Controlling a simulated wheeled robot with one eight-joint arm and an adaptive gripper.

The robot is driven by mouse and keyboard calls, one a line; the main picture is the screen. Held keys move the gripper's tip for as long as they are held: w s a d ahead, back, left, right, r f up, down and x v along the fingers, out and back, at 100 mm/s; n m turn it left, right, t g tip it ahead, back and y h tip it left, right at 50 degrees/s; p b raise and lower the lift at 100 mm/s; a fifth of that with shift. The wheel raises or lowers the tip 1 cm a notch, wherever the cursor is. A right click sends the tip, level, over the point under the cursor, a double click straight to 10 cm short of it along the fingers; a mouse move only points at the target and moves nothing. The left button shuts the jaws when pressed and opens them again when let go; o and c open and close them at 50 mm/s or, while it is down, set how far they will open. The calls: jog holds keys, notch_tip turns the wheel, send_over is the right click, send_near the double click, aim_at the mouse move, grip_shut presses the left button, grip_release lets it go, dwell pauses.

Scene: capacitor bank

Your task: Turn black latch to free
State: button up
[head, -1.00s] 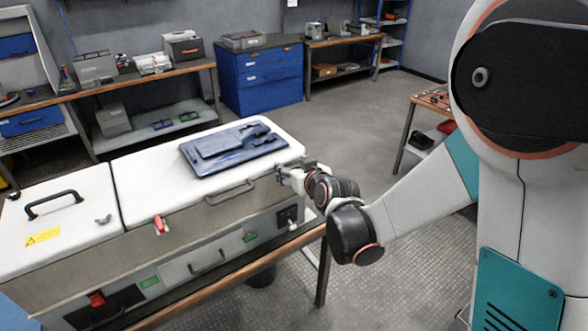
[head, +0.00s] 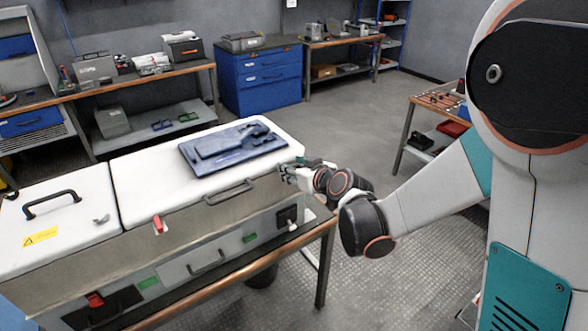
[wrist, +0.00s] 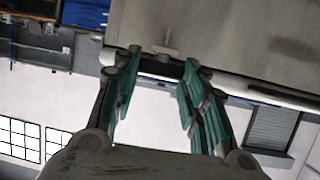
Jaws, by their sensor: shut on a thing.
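My gripper (head: 290,172) is at the right end of the white-lidded cabinet (head: 135,175), at the lid's front corner. In the wrist view my gripper's teal fingers (wrist: 161,62) stand on either side of a dark piece, which looks like the black latch (wrist: 160,70). The gripper is shut on it. A small pale fitting (wrist: 165,48) shows just beyond the fingertips against the cabinet wall. In the head view the gripper covers the latch, so its turn angle cannot be told.
A red latch (head: 159,224) and a grey latch (head: 102,219) sit along the lids' front edge. A black-grey handle (head: 229,193) is left of my gripper. Open floor (head: 360,130) lies to the right.

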jog(key=o, duration=1.1)
jog(key=shift+c, duration=0.2)
jog(key=v, duration=1.2)
jog(key=shift+s, duration=0.1)
